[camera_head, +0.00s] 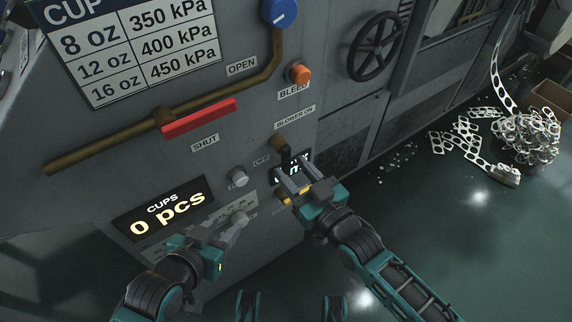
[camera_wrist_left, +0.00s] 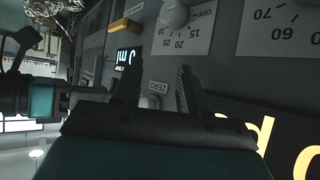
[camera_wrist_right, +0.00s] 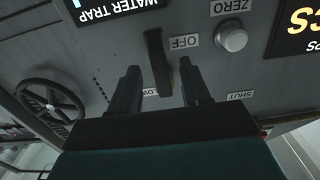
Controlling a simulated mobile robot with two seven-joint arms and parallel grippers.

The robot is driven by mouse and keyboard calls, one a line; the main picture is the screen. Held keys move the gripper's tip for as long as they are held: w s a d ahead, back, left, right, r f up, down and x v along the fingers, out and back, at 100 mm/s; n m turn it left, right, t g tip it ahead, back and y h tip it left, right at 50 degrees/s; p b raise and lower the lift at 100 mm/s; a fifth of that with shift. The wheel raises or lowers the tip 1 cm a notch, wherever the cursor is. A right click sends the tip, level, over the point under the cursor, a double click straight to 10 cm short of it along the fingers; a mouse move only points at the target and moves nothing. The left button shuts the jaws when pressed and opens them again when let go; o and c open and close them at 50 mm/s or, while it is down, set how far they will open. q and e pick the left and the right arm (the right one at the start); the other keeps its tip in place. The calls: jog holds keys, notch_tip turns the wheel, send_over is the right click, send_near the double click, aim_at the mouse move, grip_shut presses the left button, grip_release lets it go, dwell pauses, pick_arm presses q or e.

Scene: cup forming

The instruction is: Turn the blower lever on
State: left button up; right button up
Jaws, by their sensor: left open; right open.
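The blower lever (camera_head: 284,151) is a dark lever with a brass hub on the grey machine panel, beside the BLOWER ON and OFF labels. In the right wrist view the lever (camera_wrist_right: 159,62) appears between my right gripper's fingers, near the OFF label (camera_wrist_right: 185,42). My right gripper (camera_head: 292,168) is open just below the lever in the head view; I cannot tell whether it touches it. My left gripper (camera_head: 214,232) is open and empty near the lower panel knob (camera_head: 239,218). The left wrist view shows its fingers (camera_wrist_left: 158,80) on either side of the ZERO label.
A white button (camera_head: 238,177), the CUPS display (camera_head: 160,210) reading 0 pcs, a red valve handle (camera_head: 199,118), an orange BLEED knob (camera_head: 299,73) and a handwheel (camera_head: 374,46) are nearby. Metal scrap (camera_head: 527,137) lies on the floor at right. Open floor lies right of the machine.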

aim_at(288, 165)
jog(key=shift+b+x, duration=0.3)
jog(key=shift+x, duration=1.35)
grip_shut()
